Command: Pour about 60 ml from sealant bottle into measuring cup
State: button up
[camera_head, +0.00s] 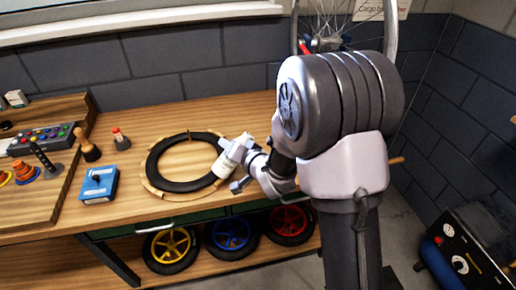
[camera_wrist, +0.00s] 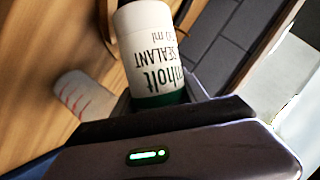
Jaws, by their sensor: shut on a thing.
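The sealant bottle (camera_wrist: 152,45) is white with dark lettering and a green band. It is held between the jaws of my gripper (camera_wrist: 168,100), which is shut on it. In the head view the pale bottle (camera_head: 227,165) is at my gripper (camera_head: 238,164), tilted, over the front right of the bench beside the black tyre. A pale cup with red marks, the measuring cup (camera_wrist: 84,104), is left of the bottle in the wrist view, partly cut off by my gripper. I cannot make out the cup in the head view. The bottle's mouth and any liquid are not clearly visible.
The wooden bench (camera_head: 220,108) carries a black tyre (camera_head: 160,180), a blue box (camera_head: 99,186), a wooden-handled tool (camera_head: 88,147) and a small red-capped bottle (camera_head: 120,139). Coloured wheels (camera_head: 170,249) stand below. The back of the bench near the wall is clear.

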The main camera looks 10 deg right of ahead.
jog(key=shift+a+f+m+y+p, duration=0.3)
jog(key=shift+m+y+p, duration=0.1)
jog(key=shift+m+p, duration=0.25)
jog(key=shift+s+a+f+m+y+p, duration=0.1)
jog(key=shift+a+f+m+y+p, duration=0.05)
jog(key=shift+m+y+p, duration=0.4)
jog(key=shift+a+f+m+y, duration=0.2)
jog(key=shift+f+m, duration=0.3)
jog(key=shift+f, duration=0.55)
jog(key=shift+d, duration=0.1)
jog(key=shift+d+r+m+y, duration=0.25)
jog(key=shift+r+m+y, duration=0.25)
jog(key=shift+m, duration=0.2)
jog(key=shift+r+m+y, duration=0.45)
jog(key=shift+r+m, duration=0.15)
jog(key=shift+m, duration=0.1)
dwell(0.7)
jog(key=shift+s+d+r, duration=0.1)
jog(key=shift+d+r, duration=0.1)
dwell(0.9)
jog(key=shift+r+m+y, duration=0.15)
jog(key=shift+m+y, duration=0.15)
jog(key=shift+m, duration=0.1)
dwell(0.4)
